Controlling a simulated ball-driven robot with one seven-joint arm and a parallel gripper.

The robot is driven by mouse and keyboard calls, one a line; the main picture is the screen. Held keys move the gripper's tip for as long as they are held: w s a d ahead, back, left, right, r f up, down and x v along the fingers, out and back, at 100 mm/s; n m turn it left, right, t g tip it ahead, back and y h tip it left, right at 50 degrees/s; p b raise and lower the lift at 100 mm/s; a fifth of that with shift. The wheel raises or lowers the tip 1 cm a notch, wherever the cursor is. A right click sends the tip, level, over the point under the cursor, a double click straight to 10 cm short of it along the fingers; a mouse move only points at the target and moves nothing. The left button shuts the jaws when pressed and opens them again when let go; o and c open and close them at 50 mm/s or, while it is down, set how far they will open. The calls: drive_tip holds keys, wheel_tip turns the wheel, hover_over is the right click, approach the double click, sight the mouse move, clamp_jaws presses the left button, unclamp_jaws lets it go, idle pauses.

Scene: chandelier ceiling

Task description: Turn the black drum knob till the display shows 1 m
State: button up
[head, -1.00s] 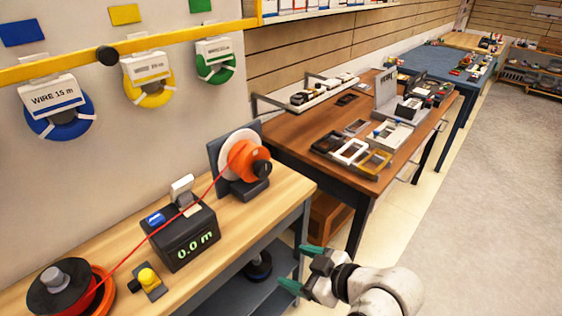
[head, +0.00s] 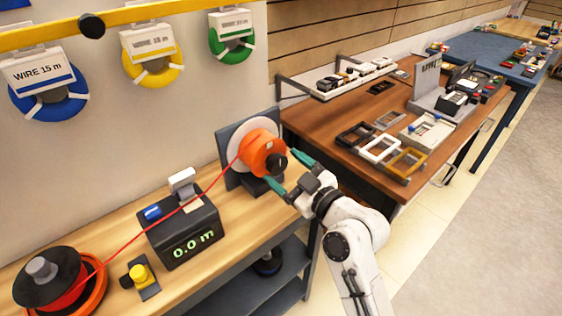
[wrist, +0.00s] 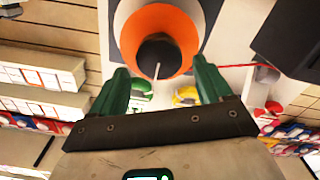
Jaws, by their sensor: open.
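The black drum knob (head: 274,163) sits at the front of the orange drum (head: 258,149). In the wrist view the black knob (wrist: 158,57) with a white mark lies ahead of my fingertips, roughly between them. My gripper (head: 283,174) is open, its green fingers on either side of the knob's line; I cannot tell whether they touch it. My gripper also shows in the wrist view (wrist: 159,84). The black display box (head: 184,231) reads 0.0 m in green. A red wire (head: 160,220) runs from the drum across the box to the red spool (head: 62,286).
A yellow button (head: 138,274) stands on the wooden bench (head: 230,212) near the display box. Wire coils hang on the wall, including a blue one (head: 48,100). A brown table (head: 340,120) with frames stands to the right of the bench. Open floor lies at right.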

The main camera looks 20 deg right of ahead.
drive_tip(key=shift+x, duration=1.05)
drive_tip(key=shift+c, duration=0.4)
drive_tip(key=c, duration=1)
drive_tip(key=shift+o, duration=0.2)
